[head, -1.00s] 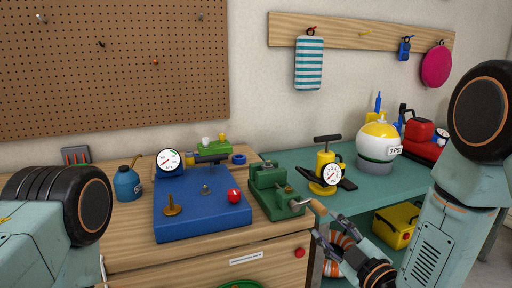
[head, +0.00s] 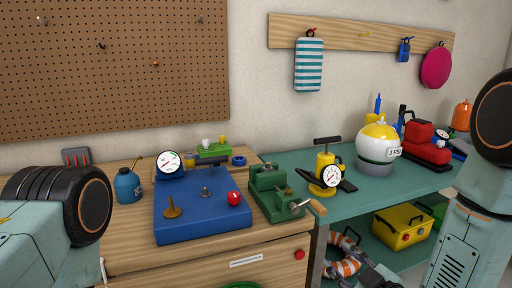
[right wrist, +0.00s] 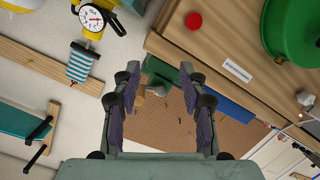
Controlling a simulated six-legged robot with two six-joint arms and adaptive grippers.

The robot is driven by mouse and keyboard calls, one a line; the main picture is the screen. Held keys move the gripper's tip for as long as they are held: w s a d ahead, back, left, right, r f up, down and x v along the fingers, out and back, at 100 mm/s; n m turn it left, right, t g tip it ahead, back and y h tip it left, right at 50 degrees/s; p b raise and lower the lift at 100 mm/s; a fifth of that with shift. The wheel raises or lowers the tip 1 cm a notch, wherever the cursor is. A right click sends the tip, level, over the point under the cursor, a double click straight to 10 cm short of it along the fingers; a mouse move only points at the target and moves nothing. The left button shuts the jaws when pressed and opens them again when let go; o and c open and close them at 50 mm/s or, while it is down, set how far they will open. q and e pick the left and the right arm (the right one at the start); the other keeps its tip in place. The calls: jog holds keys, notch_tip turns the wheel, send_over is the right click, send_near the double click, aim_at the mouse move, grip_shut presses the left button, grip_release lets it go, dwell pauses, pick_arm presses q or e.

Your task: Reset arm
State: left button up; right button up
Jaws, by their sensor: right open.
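My right arm comes in from the right in the head view, and only a small part of its wrist shows at the bottom edge. In the right wrist view my right gripper (right wrist: 159,75) has its two fingers apart with nothing between them. Behind the fingers is the green vise (head: 272,192) with its wooden-handled crank, on the front right of the wooden workbench (head: 130,225). The gripper is apart from the vise. My left arm shows at the lower left of the head view, but its gripper is out of sight.
A blue panel (head: 185,222) with a gauge and red knob lies on the workbench beside a blue oil can (head: 127,186). The teal table (head: 345,202) holds a yellow pump (head: 325,170) and a white-yellow tank (head: 377,150). A yellow toolbox (head: 402,225) and striped ring (head: 347,262) sit below.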

jog(key=s+d+f+m+g+h, duration=0.35)
jog(key=s+f+m+g, duration=0.5)
jog(key=s+f, duration=0.75)
jog(key=s+f+g, duration=0.3)
jog(key=s, duration=0.6)
jog(key=s+f+m+g+h, duration=0.1)
jog(key=s+f+g, duration=0.2)
jog(key=s, duration=0.6)
jog(key=shift+d+f, duration=0.35)
jog(key=shift+f, duration=0.25)
pick_arm(q)
jog(key=shift+w, duration=0.1)
pick_arm(e)
jog(key=shift+s+m, duration=0.1)
jog(key=shift+m, duration=0.15)
